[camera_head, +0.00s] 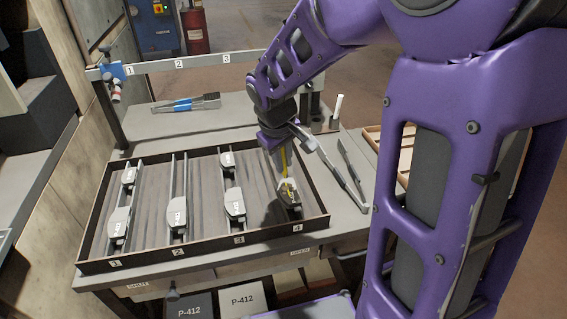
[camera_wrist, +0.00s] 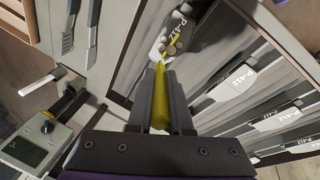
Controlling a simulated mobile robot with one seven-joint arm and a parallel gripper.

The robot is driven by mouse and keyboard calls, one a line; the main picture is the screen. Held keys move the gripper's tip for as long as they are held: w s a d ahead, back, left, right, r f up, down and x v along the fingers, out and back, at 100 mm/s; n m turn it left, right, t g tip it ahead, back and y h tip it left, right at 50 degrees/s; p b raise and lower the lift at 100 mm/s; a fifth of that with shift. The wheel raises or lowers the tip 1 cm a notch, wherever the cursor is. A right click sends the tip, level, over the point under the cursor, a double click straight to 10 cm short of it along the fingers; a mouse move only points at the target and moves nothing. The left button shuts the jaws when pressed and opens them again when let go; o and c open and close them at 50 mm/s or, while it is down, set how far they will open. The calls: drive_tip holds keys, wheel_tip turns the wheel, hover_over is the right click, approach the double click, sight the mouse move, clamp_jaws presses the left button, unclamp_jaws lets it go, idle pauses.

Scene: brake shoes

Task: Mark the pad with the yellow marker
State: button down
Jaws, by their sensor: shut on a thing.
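My gripper (camera_head: 283,148) is shut on the yellow marker (camera_head: 284,160), which points down over the slot 4 row of the tray (camera_head: 205,248). In the wrist view the marker (camera_wrist: 160,95) sits between the two fingers (camera_wrist: 160,112), its tip towards a pad labelled P-412 (camera_wrist: 183,22). That pad, at the front of row 4 in the head view (camera_head: 288,210), has dark round spots and a small yellow streak on its face. I cannot tell whether the tip touches it. Other pads stand in rows 1 (camera_head: 119,222), 2 (camera_head: 178,212) and 3 (camera_head: 235,204).
Long-handled tools (camera_head: 350,165) lie right of the tray. A blue-handled tool (camera_head: 185,104) lies on the back shelf. A white upright stick (camera_head: 337,106) stands behind the tray's right end. A device with a display (camera_wrist: 30,148) shows in the wrist view.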

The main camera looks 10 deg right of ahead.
drive_tip(key=shift+r+p, duration=2.5)
drive_tip(key=shift+r, duration=0.75)
